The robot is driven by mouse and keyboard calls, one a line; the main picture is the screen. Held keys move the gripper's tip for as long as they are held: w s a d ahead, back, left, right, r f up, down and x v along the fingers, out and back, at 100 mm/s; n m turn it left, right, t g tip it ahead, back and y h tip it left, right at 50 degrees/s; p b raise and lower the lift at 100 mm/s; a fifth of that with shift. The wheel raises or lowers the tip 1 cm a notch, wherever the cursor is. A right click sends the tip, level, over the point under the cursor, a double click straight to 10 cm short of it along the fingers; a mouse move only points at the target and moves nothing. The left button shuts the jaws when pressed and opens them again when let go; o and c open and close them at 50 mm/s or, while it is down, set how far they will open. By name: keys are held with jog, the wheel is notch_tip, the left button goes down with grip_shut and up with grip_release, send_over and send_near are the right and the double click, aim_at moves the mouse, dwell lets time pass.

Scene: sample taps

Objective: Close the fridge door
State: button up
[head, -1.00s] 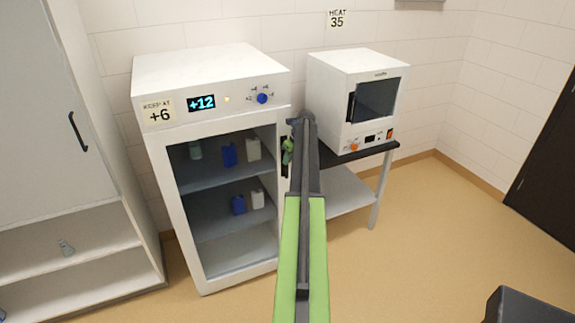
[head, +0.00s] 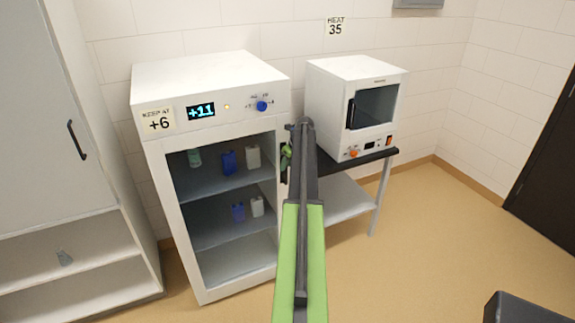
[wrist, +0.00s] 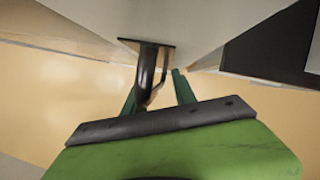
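The white fridge (head: 215,75) stands left of centre in the head view, with a blue +11 display. Its white-framed, see-through door (head: 178,215) lies across the front and looks about flush; I cannot tell whether a narrow gap is left. The dark door handle (wrist: 147,68) is between my gripper's green fingers (wrist: 155,85) in the wrist view. The fingers are apart, with free space between the handle and the right finger. In the head view my gripper (head: 287,152) is at the door's right edge, partly hidden by my arm.
Several blue and white bottles (head: 229,162) stand on the fridge shelves. A white oven (head: 345,85) stands on a dark-topped table (head: 375,158) close to the right. A tall cabinet (head: 45,130) is at the left. The floor (head: 430,240) at the right is mostly open.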

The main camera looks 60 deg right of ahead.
jog(key=p+v, duration=1.6)
jog(key=v, duration=0.1)
jog(key=shift+r, duration=0.25)
jog(key=shift+d, duration=0.1)
jog(key=w+a+f+n+g+y+b, duration=0.15)
jog(key=w+a+n, duration=0.4)
jog(key=a, duration=0.75)
jog(key=w+a+f+n+b, duration=0.25)
jog(key=w+a+n, duration=0.3)
jog(key=a, duration=0.75)
jog(key=w+a+f+n+g+b, duration=0.15)
jog(key=w+a+n, duration=0.4)
jog(key=a, duration=0.75)
jog(key=s+a+f+n+b, duration=0.1)
jog(key=s+a+f+n, duration=0.1)
jog(key=a+n, duration=0.5)
jog(key=s+a+f+n+g+b, duration=0.1)
jog(key=s+a+n, duration=0.3)
jog(key=a, duration=1.4)
jog(key=s+a+f+n+b, duration=0.2)
jog(key=s+a+f+n, duration=0.1)
jog(key=a+n, duration=0.7)
jog(key=s+a, duration=0.1)
jog(key=a, duration=0.1)
jog(key=shift+a+g+h, duration=0.3)
jog(key=shift+a+h, duration=0.05)
